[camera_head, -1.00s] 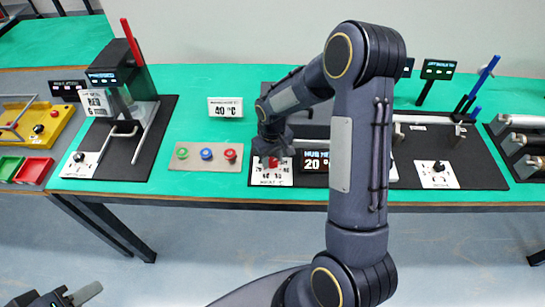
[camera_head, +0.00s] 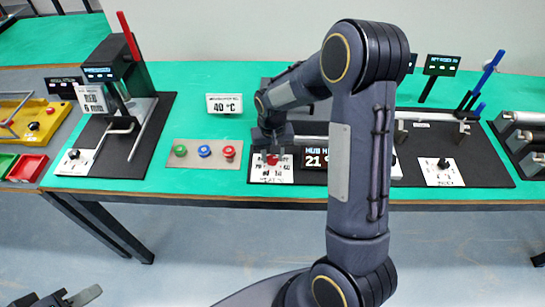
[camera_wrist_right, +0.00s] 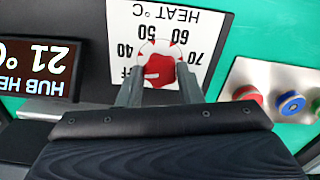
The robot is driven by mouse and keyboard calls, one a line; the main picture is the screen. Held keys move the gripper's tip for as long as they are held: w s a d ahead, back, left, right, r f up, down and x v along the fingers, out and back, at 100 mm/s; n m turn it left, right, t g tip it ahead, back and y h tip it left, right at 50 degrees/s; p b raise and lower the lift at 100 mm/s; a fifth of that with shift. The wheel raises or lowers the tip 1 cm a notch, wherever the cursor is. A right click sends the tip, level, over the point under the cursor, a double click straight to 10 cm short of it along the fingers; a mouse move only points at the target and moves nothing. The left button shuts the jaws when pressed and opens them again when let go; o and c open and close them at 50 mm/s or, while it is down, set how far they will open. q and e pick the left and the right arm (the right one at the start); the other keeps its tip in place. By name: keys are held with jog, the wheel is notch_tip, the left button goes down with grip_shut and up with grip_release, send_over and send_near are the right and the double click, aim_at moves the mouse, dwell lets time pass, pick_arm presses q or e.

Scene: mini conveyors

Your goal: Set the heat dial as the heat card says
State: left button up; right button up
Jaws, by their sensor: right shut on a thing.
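The heat card (camera_head: 224,104) reads 40 °C in the head view. The red heat dial (camera_wrist_right: 162,66) sits on a white plate (camera_wrist_right: 192,25) marked HEAT °C, with OFF, 40, 50, 60 and 70 around it. Its white mark lies on the picture's left side, near OFF and 40; I cannot tell the exact setting. My right gripper (camera_head: 272,155) is shut on the dial, one finger on each side in the right wrist view (camera_wrist_right: 160,92). The hub heat display (camera_head: 315,159) reads 21 °C. My left gripper (camera_head: 78,297) is at the lower left, away from the table.
A panel with green, blue and red buttons (camera_head: 203,163) lies left of the dial plate. A black press with a red lever (camera_head: 130,38) stands further left. Another dial plate (camera_head: 443,172) is to the right. My right forearm covers part of the middle station.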

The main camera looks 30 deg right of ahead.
aim_at(272, 158)
jog(key=m+b, duration=0.1)
jog(key=m, duration=0.3)
jog(key=shift+m, duration=0.7)
jog(key=o, duration=1)
jog(key=shift+c, duration=0.2)
notch_tip(272, 158, up, 7)
jog(key=shift+r, duration=0.45)
